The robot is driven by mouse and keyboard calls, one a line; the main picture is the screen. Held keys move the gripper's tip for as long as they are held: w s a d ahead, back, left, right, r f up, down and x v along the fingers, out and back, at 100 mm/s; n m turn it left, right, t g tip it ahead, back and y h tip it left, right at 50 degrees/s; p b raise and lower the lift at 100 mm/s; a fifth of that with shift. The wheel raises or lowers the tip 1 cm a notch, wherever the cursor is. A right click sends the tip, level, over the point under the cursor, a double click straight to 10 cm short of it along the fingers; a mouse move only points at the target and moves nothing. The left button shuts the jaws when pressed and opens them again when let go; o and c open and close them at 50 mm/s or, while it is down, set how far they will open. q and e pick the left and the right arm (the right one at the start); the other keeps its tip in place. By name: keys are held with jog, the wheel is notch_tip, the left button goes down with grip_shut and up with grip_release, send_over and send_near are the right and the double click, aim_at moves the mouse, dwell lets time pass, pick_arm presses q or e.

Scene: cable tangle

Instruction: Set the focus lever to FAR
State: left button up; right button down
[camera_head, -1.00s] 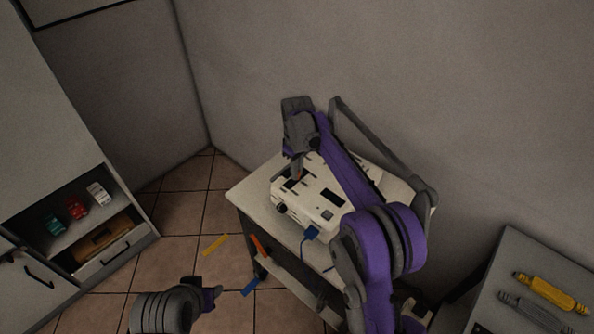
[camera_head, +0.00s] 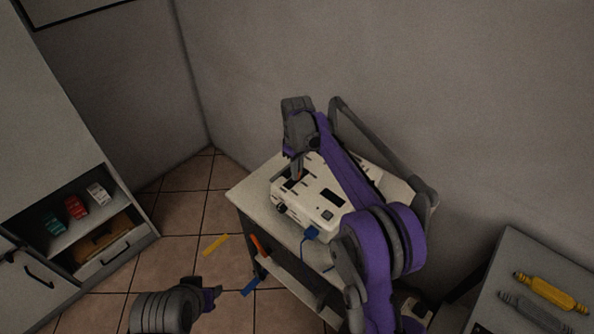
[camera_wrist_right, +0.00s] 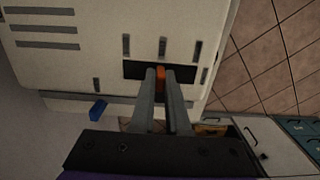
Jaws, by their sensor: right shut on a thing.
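The white projector-like device (camera_head: 318,200) sits on a small cart. In the right wrist view its white top (camera_wrist_right: 90,30) fills the upper left. A dark slot (camera_wrist_right: 133,70) in it holds a small orange lever (camera_wrist_right: 160,72). My right gripper (camera_head: 297,176) reaches down onto the device's left part. In the right wrist view its two fingers (camera_wrist_right: 161,78) are closed around the orange lever at the slot. The lever's tip is partly hidden between the fingers. My left gripper (camera_head: 213,297) is low in the head view, away from the device; its fingers are too small to read.
The cart top (camera_head: 250,190) has bare room left of the device. A blue connector (camera_head: 311,233) hangs at its front. Yellow (camera_head: 215,245) and blue strips lie below. A cabinet with small boxes (camera_head: 76,207) stands left; a table with a yellow tool (camera_head: 550,290) is right.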

dwell(0.4)
jog(key=shift+w+d+r, duration=0.1)
jog(key=shift+w+d, duration=0.2)
jog(key=shift+d, duration=0.05)
jog(key=c, duration=0.9)
grip_release()
jog(key=shift+w+d, duration=0.1)
notch_tip(320, 180, up, 10)
jog(key=p, duration=0.1)
jog(key=shift+r, duration=0.25)
